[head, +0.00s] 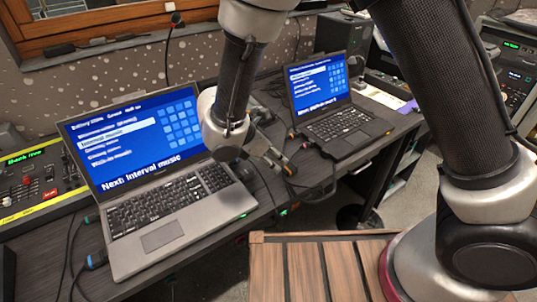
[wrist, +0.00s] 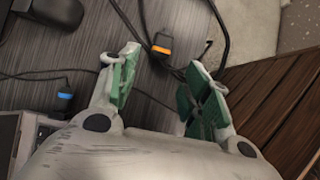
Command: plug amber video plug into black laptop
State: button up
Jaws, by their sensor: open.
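The amber video plug (wrist: 162,43), dark with an orange band, lies on the dark desk in the wrist view. It is just beyond and between the fingertips of my gripper (wrist: 162,60). The green-padded fingers are spread apart with nothing between the pads.
A grey laptop (head: 165,215) stands open at left. A dark mouse (wrist: 55,10) and a blue-banded plug (wrist: 65,97) lie near my gripper. Dark cables (wrist: 222,35) cross the desk beside the amber plug. A slatted wooden surface (head: 325,265) is in front.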

aim_at(286, 169)
jog(key=x, duration=0.8)
jog(key=shift+d+f, duration=0.15)
jog(key=shift+d, duration=0.05)
jog(key=c, duration=0.9)
jog(key=shift+r, duration=2.55)
jog(key=shift+a, duration=0.1)
